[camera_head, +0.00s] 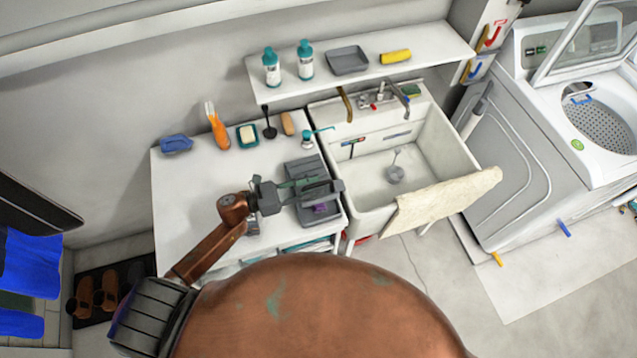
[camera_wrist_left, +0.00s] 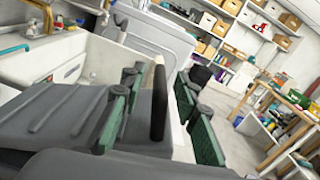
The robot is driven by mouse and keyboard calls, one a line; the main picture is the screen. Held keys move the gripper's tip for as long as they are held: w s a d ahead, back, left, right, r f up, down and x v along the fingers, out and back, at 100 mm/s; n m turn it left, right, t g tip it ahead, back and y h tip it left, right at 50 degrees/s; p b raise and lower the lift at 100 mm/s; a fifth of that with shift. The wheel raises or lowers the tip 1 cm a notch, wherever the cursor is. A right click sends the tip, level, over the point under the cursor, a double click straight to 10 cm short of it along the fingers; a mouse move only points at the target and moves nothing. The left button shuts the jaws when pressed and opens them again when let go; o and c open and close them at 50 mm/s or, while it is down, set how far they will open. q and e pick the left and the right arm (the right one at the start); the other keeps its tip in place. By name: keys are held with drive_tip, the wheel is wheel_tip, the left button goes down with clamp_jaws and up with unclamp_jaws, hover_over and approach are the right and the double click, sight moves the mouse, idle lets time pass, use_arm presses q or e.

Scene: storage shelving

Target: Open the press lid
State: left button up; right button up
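The grey press (camera_head: 303,167) sits near the right end of the white counter, beside the sink. My left gripper (camera_head: 322,188) is over it and hides part of its middle; a purple patch shows just below the fingers. In the left wrist view the gripper (camera_wrist_left: 160,110) has its two green-padded fingers apart. A dark upright bar (camera_wrist_left: 158,102), apparently the edge or handle of the press lid, stands between them, with a visible space on its right. I cannot tell whether either pad touches it. The ribbed grey surface (camera_wrist_left: 55,115) lies to the left. My right gripper is in neither view.
The sink (camera_head: 365,185) is right of the counter (camera_head: 200,195), with a cloth-like panel (camera_head: 440,200) at its front. A shelf (camera_head: 435,42) holds bottles above. The counter's left part is clear.

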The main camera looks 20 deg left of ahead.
use_arm(q)
drive_tip(key=shift+x, duration=1)
clamp_jaws()
